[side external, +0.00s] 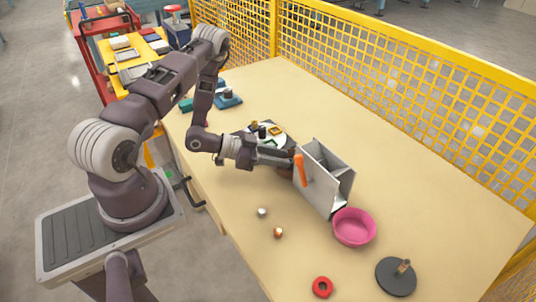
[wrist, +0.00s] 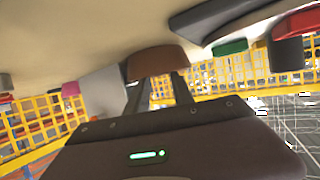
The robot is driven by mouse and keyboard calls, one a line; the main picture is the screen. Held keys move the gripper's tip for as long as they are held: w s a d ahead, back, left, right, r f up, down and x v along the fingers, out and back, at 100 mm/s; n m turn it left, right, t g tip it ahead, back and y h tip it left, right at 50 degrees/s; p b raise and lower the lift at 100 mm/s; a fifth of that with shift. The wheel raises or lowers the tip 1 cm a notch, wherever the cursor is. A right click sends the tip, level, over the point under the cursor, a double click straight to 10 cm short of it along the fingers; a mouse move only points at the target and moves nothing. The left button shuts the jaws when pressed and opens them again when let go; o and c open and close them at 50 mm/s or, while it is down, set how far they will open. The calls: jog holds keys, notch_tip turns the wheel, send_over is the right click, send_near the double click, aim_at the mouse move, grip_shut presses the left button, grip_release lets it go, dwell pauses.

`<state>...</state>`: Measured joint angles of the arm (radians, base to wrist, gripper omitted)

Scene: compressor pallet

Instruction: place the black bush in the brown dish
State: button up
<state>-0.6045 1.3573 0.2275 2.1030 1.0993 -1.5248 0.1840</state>
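The brown dish (wrist: 158,60) shows in the wrist view just beyond my fingertips; in the side view it is mostly hidden behind my gripper and the grey box. My gripper (wrist: 160,80) is low over the table with its two fingers apart and background showing between them. I cannot tell whether the fingers touch the dish. A small black cylinder, which looks like the black bush (side external: 262,132), stands on the white round plate (side external: 278,130) behind my gripper. A dark cylinder (wrist: 287,52) also shows at the right of the wrist view.
A grey open box (side external: 322,195) with an orange strip stands right beside my gripper. A pink bowl (side external: 354,228), a dark disc with a peg (side external: 396,277) and a red ring (side external: 322,287) lie in front. Yellow mesh fencing (side external: 400,80) borders the table. The right side is clear.

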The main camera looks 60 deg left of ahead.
jog(key=v, duration=0.9)
jog(key=shift+s+a+r, duration=0.1)
jog(key=shift+s, duration=0.1)
jog(key=shift+w+a+r, duration=0.1)
jog(key=shift+a+r, duration=0.1)
jog(key=w+a+r+g+y, duration=0.35)
jog(key=w+r+y, duration=0.4)
jog(key=r, duration=0.45)
jog(key=s+d+r+n+y, duration=0.2)
jog(key=s+d+r+n, duration=0.15)
jog(key=r, duration=0.65)
jog(key=s+d+r+n+g+h, duration=0.1)
jog(key=s+d+r, duration=0.1)
jog(key=s+d, duration=0.6)
jog(key=s+d+r+g+h, duration=0.2)
jog(key=s+d, duration=0.6)
jog(key=s, duration=0.3)
jog(key=shift+s+r+n, duration=0.35)
jog(key=shift+s+r, duration=0.05)
